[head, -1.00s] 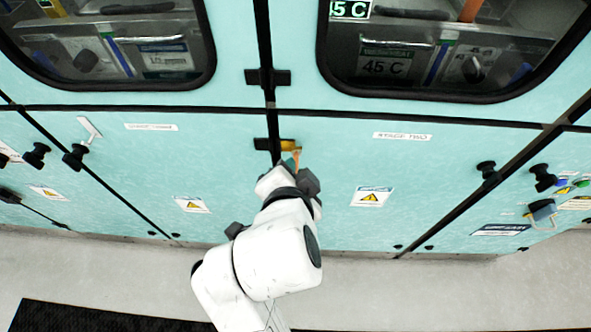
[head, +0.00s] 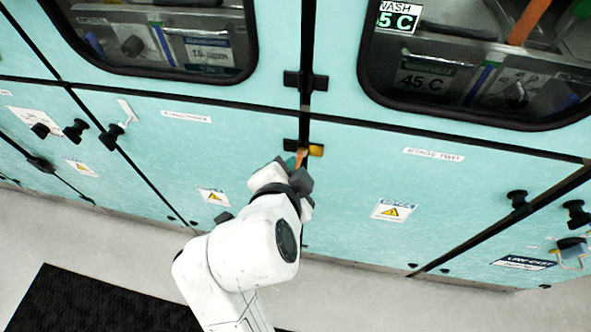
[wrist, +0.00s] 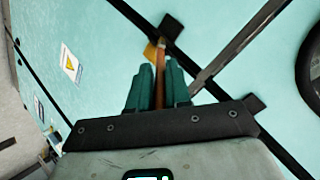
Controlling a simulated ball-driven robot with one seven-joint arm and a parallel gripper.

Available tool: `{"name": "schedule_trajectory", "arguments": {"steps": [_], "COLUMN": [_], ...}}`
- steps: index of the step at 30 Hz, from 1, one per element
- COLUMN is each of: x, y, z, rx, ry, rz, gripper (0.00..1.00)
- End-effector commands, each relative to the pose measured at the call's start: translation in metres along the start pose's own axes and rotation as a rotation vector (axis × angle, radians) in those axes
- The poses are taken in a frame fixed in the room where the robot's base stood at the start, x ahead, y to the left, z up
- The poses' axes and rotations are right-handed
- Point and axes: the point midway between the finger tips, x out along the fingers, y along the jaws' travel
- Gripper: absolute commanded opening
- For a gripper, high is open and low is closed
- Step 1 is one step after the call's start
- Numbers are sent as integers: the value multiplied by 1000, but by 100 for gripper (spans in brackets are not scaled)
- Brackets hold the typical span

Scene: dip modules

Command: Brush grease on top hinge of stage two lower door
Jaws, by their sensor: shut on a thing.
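The stage two lower door (head: 350,200) is a shut pale teal panel below the "STAGE TWO" label (head: 433,154). Its top hinge shows at the door's upper left corner, with a yellow part (head: 316,150) and a black part (head: 290,145) across the dark seam. My gripper (head: 294,166) is just below and left of the yellow part, shut on a slim orange-brown brush (head: 301,158). In the wrist view the brush (wrist: 160,82) stands between teal fingers, its tip by the black part (wrist: 171,27) and yellow part (wrist: 150,52). I cannot tell whether it touches.
Another black hinge (head: 305,81) sits above on the seam. Dark-framed windows (head: 480,60) are in the upper doors. Black knobs (head: 517,199) project at the right, others (head: 110,137) at the left. A dark mat (head: 95,300) lies on the clear pale floor.

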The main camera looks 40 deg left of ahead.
Motion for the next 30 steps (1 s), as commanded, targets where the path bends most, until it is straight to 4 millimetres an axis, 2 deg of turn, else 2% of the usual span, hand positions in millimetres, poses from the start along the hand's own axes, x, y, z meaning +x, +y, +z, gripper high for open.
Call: {"name": "schedule_trajectory", "arguments": {"steps": [5, 30], "x": [-4, -5], "y": [-5, 29], "z": [-6, -42], "rx": [1, 3], "ry": [3, 4], "rz": [-3, -1], "gripper": [0, 0]}}
